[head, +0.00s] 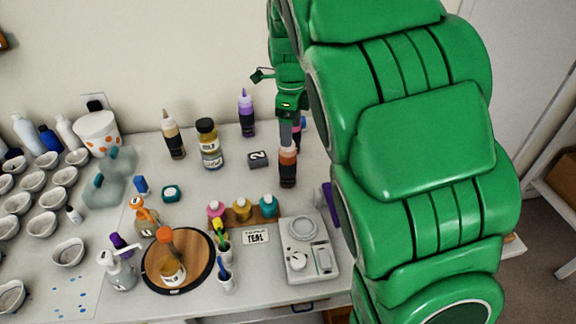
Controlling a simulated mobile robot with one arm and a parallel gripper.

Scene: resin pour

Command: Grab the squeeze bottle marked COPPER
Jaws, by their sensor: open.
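A dark squeeze bottle with a copper-brown upper part (287,168) stands upright near the back right of the table. Its colour fits COPPER, but I cannot read its label. My gripper (287,137) is open and points down just above this bottle's tip. The bottle's top lies close to or partly behind the fingers; I cannot tell whether they touch it. Other squeeze bottles are a purple one (246,112) and a tan one (173,136). Another, pink and purple (299,130), is mostly hidden behind my gripper.
An amber-labelled jar (209,145) and a dark box marked 2 (258,159) stand left of the bottle. A scale (309,262), a TEAL card (256,236) and small pigment jars (242,208) lie in front. Several white cups fill the left. My arm hides the right side.

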